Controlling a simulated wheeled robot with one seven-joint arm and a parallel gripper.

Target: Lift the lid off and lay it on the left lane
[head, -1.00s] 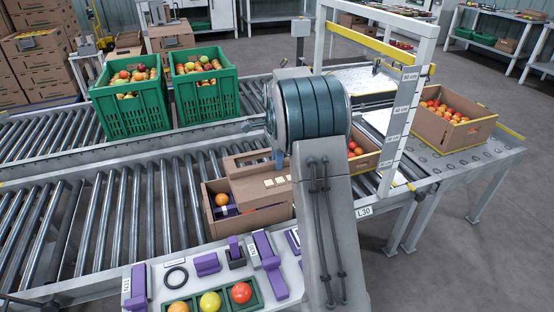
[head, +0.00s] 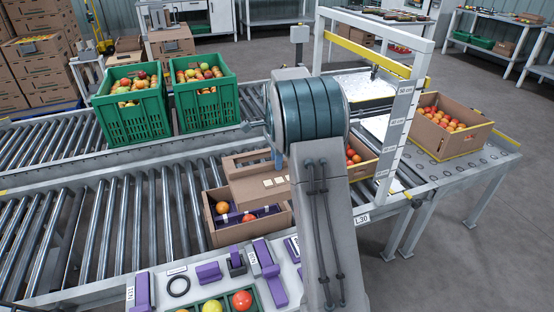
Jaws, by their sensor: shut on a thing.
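The brown cardboard lid (head: 249,190) is tilted in the head view, above the open cardboard box (head: 255,233) on the near roller lane. My gripper (head: 278,160) shows only as a blue finger at the lid's right part. It is shut on the lid; my arm hides the rest of it. The box holds red and orange tomatoes (head: 222,207) and purple pieces. Its right end is behind my arm. The near lane (head: 120,225) has bare rollers to the left of the box.
A white measuring frame (head: 398,130) rises at right, with more tomato boxes (head: 452,140) nearby. A panel with purple tools and a green tomato tray (head: 262,300) lies in front.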

